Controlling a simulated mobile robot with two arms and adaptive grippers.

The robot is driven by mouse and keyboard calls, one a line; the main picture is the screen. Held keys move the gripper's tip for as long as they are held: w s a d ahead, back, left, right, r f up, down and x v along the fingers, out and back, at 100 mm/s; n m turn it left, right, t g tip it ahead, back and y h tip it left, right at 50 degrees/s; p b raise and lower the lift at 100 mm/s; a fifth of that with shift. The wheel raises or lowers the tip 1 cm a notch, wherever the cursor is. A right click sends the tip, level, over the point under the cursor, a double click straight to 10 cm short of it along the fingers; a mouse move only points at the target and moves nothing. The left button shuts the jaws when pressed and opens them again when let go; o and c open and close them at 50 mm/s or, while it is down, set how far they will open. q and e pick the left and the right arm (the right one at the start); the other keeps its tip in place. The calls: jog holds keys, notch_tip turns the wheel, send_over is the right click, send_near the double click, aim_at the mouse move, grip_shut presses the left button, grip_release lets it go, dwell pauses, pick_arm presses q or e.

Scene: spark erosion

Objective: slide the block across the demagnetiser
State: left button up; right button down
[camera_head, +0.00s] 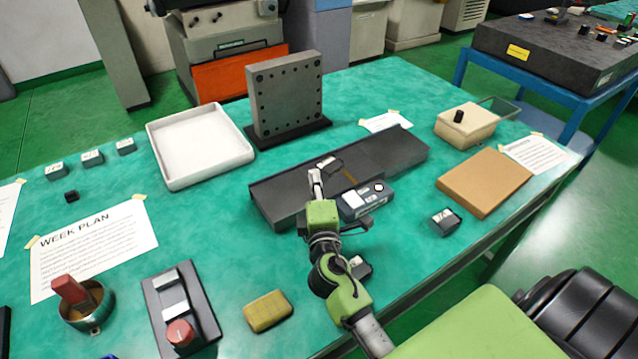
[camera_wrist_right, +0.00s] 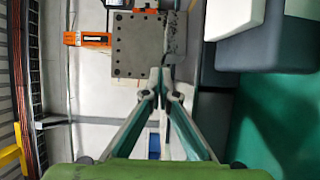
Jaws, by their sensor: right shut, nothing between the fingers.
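A long dark flat bed with a narrow brown strip across it, which looks like the demagnetiser (camera_head: 398,152), lies on the green table. A dark box with a pale label and a button (camera_head: 366,200) sits against its front side. A small dark block with a pale label (camera_head: 330,164) appears to be on the bed, left of the strip. My right gripper (camera_head: 315,174) is shut and empty, just left of and close to this block; I cannot tell if they touch. Its closed fingertips (camera_wrist_right: 159,78) show in the wrist view with nothing between them. My left gripper is not in view.
A steel plate with holes (camera_head: 285,95) stands upright behind the bed. A white tray (camera_head: 201,146) is at the left, a brown board (camera_head: 485,182) at the right. Another small labelled block (camera_head: 446,222) lies near the front edge. A yellow pad (camera_head: 268,311) lies in front.

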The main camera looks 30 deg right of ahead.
aim_at(333, 183)
jog(key=shift+s+d+f+p, duration=0.1)
jog(key=shift+d+p, duration=0.25)
jog(key=shift+d, duration=0.15)
jog(key=shift+f, duration=0.1)
jog(key=shift+s+d, duration=0.2)
jog(key=shift+d, duration=0.75)
jog(key=shift+s+d, duration=0.15)
jog(key=shift+d, duration=0.8)
jog(key=shift+a, duration=0.1)
jog(key=shift+w, duration=0.1)
